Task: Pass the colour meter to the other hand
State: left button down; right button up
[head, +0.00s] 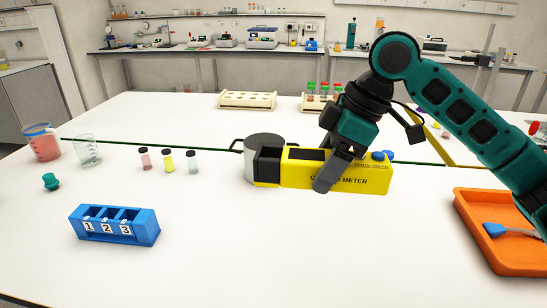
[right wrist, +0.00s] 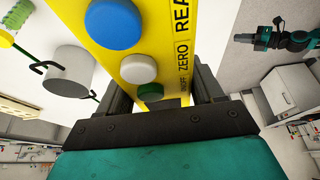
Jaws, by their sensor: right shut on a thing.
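A small teal and black arm (right wrist: 285,38), which looks like my left one, shows at that view's upper right. Its gripper is too small to judge. No left gripper shows in the head view.
A grey pot (head: 264,142) stands just behind the meter. A blue numbered rack (head: 115,240) is at the front left, with vials (head: 168,162), a beaker (head: 87,150) and a jug (head: 41,145) behind. An orange tray (head: 500,250) is at the right. The front middle is clear.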

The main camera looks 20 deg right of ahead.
jog(key=a+f+m+t+h, duration=0.2)
jog(key=a+f+m, duration=0.5)
jog(key=f+m, duration=0.4)
jog(key=shift+s+a+f+m+h, duration=0.2)
jog(key=shift+f+m+h, duration=0.1)
jog(key=shift+f+h, duration=0.6)
